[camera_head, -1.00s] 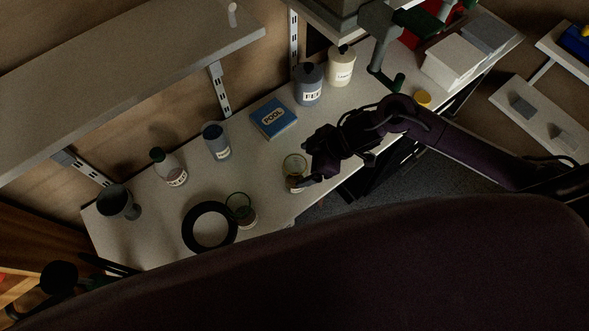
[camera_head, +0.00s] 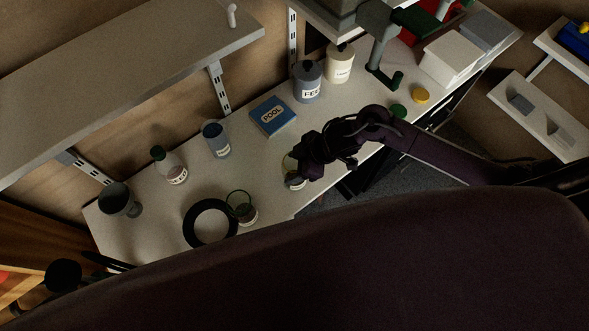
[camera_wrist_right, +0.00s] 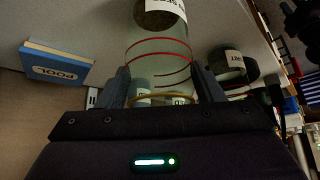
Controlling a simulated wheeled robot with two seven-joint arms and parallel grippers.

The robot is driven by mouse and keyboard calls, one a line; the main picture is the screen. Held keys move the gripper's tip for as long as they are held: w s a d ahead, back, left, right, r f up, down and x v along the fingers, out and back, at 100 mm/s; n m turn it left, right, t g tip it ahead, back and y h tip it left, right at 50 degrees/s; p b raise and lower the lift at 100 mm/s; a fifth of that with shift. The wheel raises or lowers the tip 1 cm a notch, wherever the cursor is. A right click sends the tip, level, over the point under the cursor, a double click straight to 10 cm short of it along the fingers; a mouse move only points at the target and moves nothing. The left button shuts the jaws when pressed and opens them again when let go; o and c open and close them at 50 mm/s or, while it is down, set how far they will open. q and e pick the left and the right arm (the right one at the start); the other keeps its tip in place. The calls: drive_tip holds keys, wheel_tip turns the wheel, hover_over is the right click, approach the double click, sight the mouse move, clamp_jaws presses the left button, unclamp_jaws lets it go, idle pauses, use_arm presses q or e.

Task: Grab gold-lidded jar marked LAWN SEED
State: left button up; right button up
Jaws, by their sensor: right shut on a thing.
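My right gripper (camera_head: 305,165) is at the bench's front edge, on a clear jar (camera_head: 293,182) with a pale label. In the right wrist view the two fingers (camera_wrist_right: 163,90) are on both sides of this jar (camera_wrist_right: 160,52). The jar is see-through, with red rings, a gold-coloured rim near the gripper and brown contents at the far end. Its label is cut off at the top of the view, so I cannot read it fully. I cannot tell whether the jar is off the bench. My left gripper is not clearly visible.
A green-rimmed jar (camera_head: 242,207) and a black ring (camera_head: 189,228) are left of the gripper. The blue POOL box (camera_head: 272,116) lies behind. A gold lid (camera_head: 421,95) and a green lid (camera_head: 398,111) are to the right. A shelf (camera_head: 130,75) overhangs the back left.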

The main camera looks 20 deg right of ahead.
drive_tip(key=shift+c, duration=0.8)
